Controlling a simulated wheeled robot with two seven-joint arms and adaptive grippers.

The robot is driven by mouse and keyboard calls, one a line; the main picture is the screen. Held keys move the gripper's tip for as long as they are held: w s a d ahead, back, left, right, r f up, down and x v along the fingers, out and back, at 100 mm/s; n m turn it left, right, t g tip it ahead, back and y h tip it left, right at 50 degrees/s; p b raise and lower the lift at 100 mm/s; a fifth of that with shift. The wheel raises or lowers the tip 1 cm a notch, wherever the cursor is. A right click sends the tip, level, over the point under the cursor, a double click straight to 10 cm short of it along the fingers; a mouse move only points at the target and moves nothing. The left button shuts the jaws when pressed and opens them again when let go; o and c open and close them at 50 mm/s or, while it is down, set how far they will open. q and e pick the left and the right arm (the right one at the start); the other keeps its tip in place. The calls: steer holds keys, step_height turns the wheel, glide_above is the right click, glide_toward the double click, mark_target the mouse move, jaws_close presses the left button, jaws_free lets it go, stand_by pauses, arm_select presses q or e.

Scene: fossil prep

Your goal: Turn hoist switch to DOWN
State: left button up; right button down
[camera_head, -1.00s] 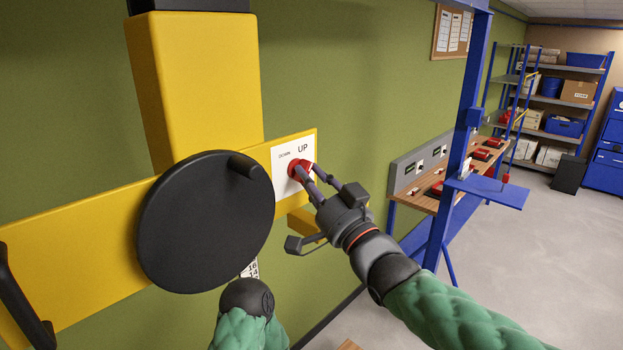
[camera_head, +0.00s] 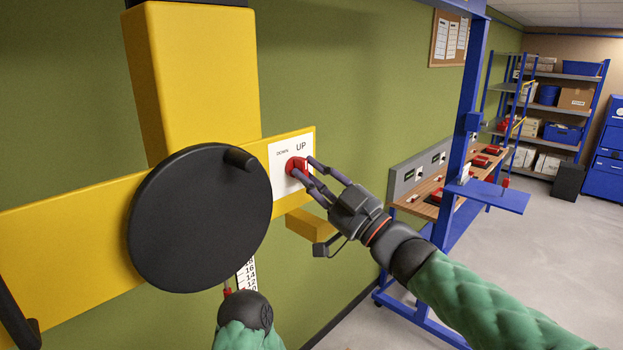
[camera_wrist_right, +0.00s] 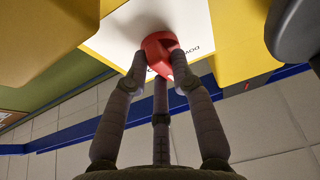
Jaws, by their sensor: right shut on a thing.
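The hoist switch is a red knob (camera_head: 296,166) on a white plate (camera_head: 283,190) lettered DOWN at left and UP at right. The plate sits on a yellow beam. My right gripper (camera_head: 308,173) is shut on the knob, with fingers on both sides of it. In the right wrist view the red knob (camera_wrist_right: 160,52) lies between the fingertips (camera_wrist_right: 157,80), against the white plate (camera_wrist_right: 125,35). The fingers partly cover the knob, and I cannot tell exactly where it points. My left gripper is not in view; only part of a green-sleeved arm of mine shows at the bottom.
A large black handwheel (camera_head: 200,220) stands just left of the plate. A yellow column (camera_head: 195,85) rises above the beam (camera_head: 75,235). A blue post (camera_head: 462,130) and a workbench (camera_head: 425,196) stand to the right. The floor (camera_head: 545,270) at right is clear.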

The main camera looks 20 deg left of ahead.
steer(key=n+g, duration=0.1)
steer(key=n, duration=0.1)
steer(key=r+n+g+p, duration=0.1)
steer(key=n+g, duration=0.1)
steer(key=n, duration=0.1)
steer(key=n+g, duration=0.1)
steer(key=n, duration=0.2)
steer(key=shift+w+d+r, duration=0.1)
steer(key=shift+d+r, duration=0.05)
steer(key=shift+n, duration=0.5)
steer(key=c, duration=1)
jaws_free()
steer(key=shift+c, duration=0.2)
steer(key=shift+f, duration=0.2)
steer(key=shift+d+f, duration=0.25)
steer(key=shift+d, duration=0.1)
steer(key=v, duration=1.1)
steer(key=shift+w, duration=0.1)
